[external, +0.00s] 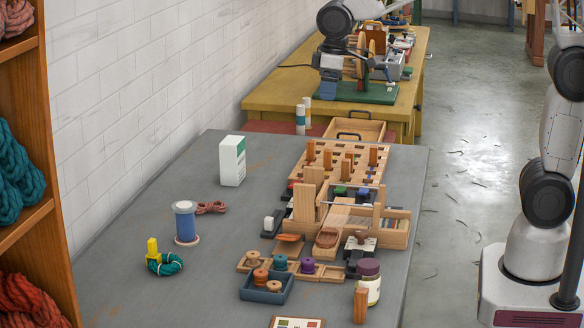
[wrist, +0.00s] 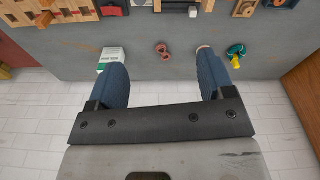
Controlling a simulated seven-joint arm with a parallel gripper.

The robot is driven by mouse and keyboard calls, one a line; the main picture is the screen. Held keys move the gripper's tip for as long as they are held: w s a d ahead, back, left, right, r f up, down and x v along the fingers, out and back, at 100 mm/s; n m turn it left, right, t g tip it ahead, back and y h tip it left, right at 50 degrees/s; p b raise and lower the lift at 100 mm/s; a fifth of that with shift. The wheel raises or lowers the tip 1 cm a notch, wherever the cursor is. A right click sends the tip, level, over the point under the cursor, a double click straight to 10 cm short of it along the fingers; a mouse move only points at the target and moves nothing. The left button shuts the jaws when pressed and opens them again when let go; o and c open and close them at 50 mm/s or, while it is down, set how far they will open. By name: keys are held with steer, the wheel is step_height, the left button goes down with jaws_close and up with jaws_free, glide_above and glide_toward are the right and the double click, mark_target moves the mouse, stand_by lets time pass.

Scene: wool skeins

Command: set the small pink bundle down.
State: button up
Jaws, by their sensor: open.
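The small pink bundle (external: 211,207) lies on the grey table (external: 150,235), just right of the blue spool (external: 185,222). It also shows in the wrist view (wrist: 162,50), in the gap between my fingertips but apart from them and farther away. My gripper (wrist: 160,60) is open and empty, its two blue fingers spread wide. In the external view my gripper (external: 328,90) hangs high, in front of the yellow bench in the picture. In the wrist view the right finger partly hides the spool.
A white-and-green box (external: 232,160) stands behind the bundle. A teal skein with a yellow block (external: 163,262) lies front left. Wooden racks (external: 345,165) and a blue tray of small spools (external: 266,288) fill the table's right side. Grey table around the bundle is mostly clear.

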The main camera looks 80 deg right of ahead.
steer(key=s+f+m+t, duration=0.1)
steer(key=s+m, duration=0.1)
steer(key=s, duration=2.7)
steer(key=shift+s+d, duration=0.2)
steer(key=shift+s, duration=0.15)
